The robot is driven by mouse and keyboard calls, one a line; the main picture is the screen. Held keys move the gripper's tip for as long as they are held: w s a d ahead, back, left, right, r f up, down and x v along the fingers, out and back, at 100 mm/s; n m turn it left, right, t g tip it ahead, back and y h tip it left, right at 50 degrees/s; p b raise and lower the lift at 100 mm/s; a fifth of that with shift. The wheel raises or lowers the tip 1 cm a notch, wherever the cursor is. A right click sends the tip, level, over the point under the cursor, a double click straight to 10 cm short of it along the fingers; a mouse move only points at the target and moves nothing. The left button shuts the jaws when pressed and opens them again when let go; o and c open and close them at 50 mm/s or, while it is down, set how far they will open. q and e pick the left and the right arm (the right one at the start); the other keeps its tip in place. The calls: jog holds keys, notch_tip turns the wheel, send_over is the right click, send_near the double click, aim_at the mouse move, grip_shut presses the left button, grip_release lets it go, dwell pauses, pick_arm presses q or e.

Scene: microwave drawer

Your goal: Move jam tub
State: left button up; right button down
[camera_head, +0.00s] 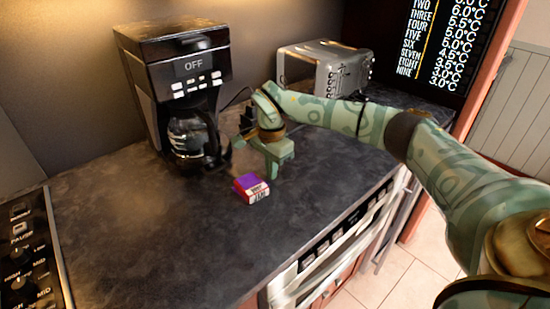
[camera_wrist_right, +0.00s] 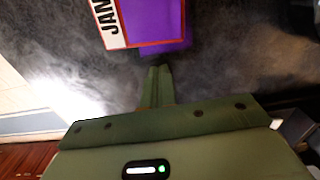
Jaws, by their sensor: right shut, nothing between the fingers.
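The jam tub (camera_head: 251,188) is a small box with a purple top and a white and red label reading JAM. It sits on the dark countertop in front of the coffee maker. In the right wrist view the jam tub (camera_wrist_right: 152,22) is at the top, just beyond the fingertips. My right gripper (camera_head: 272,174) points down at the counter right beside the tub, on its right and far side. Its fingers (camera_wrist_right: 158,72) are shut together with nothing between them, apart from the tub. My left gripper is not in view.
A black coffee maker (camera_head: 180,85) with a glass carafe stands behind the tub. A silver toaster (camera_head: 325,68) is at the back right. A control panel (camera_head: 30,255) lies at the left edge. The counter left of the tub is clear. An oven front (camera_head: 335,245) is below the front edge.

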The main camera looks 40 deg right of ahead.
aim_at(244, 186)
jog(key=shift+s+a+r, duration=0.1)
jog(key=shift+s+a, duration=0.05)
jog(key=shift+a, duration=1.05)
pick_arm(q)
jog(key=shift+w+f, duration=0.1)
